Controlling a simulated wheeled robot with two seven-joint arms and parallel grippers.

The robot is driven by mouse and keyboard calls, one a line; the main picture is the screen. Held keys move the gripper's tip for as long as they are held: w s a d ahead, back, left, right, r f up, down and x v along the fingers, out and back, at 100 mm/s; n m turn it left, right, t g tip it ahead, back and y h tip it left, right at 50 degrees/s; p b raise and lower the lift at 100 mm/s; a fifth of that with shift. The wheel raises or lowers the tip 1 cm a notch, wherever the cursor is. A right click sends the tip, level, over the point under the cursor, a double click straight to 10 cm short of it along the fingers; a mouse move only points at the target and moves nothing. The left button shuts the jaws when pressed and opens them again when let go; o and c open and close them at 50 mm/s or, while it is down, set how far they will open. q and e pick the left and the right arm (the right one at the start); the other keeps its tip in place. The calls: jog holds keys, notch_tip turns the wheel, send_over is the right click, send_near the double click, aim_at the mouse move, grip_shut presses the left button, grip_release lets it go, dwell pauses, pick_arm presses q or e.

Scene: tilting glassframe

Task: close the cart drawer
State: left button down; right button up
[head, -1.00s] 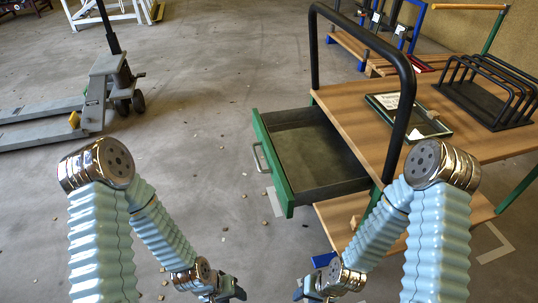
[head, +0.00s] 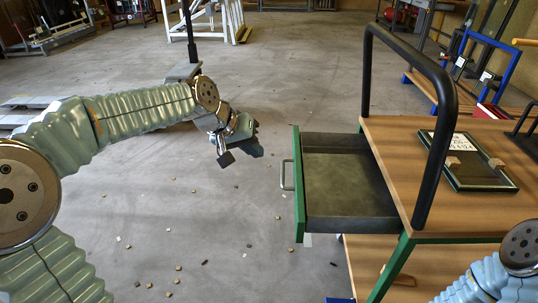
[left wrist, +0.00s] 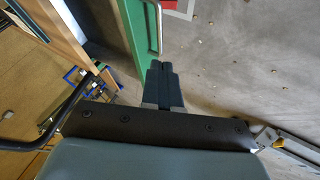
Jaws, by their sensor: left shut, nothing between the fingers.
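The cart drawer (head: 345,180) stands pulled out to the left from under the cart's wooden top, and it looks empty. Its green front panel (head: 299,185) carries a pale bar handle (head: 286,175). My left gripper (head: 242,152) is in the air to the left of the drawer front, apart from it, with shut, empty fingers. In the left wrist view the shut fingers (left wrist: 163,85) point toward the green front (left wrist: 133,30), whose handle (left wrist: 156,28) shows at the top. My right gripper is out of view; only part of my right arm shows at lower right.
The cart (head: 440,205) has a tall black push bar (head: 440,110) beside the drawer. A framed tray (head: 468,165) with small blocks lies on its top. Small chips (head: 178,268) litter the floor. The floor left of the drawer is otherwise open.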

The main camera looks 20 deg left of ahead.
pick_arm(q)
jog(key=w+d+f, duration=0.1)
jog(key=d+f, duration=0.1)
jog(key=w+d+f, duration=0.1)
jog(key=w+f, duration=0.1)
jog(key=w+d+f, duration=0.1)
jog(key=d+f, duration=0.1)
jog(key=shift+w+d+f, duration=0.2)
jog(key=shift+w+d, duration=0.3)
jog(key=shift+d, duration=0.3)
jog(key=shift+d, duration=0.1)
jog(key=w+d+p, duration=0.1)
jog(key=d+p, duration=0.1)
jog(key=d, duration=0.4)
jog(key=w+d+p, duration=0.2)
jog(key=d, duration=0.3)
jog(key=w+d+p, duration=0.2)
jog(key=d, duration=0.4)
jog(key=shift+d, duration=0.3)
jog(key=shift+w+d, duration=0.15)
jog(key=shift+d, duration=0.25)
